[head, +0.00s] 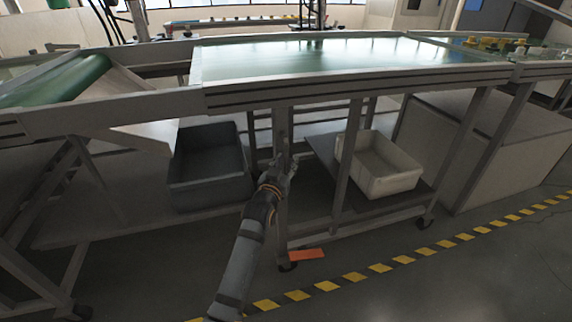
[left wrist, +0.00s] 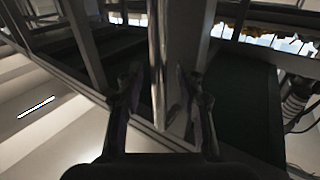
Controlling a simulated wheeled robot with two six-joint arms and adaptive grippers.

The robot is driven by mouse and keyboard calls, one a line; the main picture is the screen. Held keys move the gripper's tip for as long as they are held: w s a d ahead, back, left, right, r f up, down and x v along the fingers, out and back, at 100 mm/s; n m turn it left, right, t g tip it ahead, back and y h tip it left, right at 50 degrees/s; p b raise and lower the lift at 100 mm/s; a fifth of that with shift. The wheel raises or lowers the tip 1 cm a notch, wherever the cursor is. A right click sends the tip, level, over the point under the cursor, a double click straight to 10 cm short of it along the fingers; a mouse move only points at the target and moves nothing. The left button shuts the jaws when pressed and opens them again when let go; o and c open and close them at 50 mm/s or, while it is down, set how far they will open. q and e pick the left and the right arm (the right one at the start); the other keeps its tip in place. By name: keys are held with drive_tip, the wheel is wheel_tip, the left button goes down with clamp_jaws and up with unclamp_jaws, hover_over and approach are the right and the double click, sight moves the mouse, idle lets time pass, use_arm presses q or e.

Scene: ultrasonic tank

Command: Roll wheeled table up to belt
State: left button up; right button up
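The wheeled table (head: 345,82) has a green top, grey legs and casters, and stands in the middle of the head view. A belt (head: 60,82) with a green roller end is at the left, close to the table's left end. My left gripper (head: 283,168) is at the table's front left leg (head: 282,217). In the left wrist view its fingers (left wrist: 162,78) are apart, with an upright post (left wrist: 165,40) between them. Whether they touch the post is not clear. My right gripper is not in view.
A dark grey bin (head: 210,190) and a white bin (head: 392,183) sit low, behind the legs. An orange piece (head: 308,255) is near the front caster (head: 288,266). Yellow and black tape (head: 380,267) crosses the floor. Open floor lies in front at right.

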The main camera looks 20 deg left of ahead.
use_arm(q)
drive_tip(key=shift+c, duration=0.3)
clamp_jaws()
drive_tip(key=shift+a+f, duration=0.1)
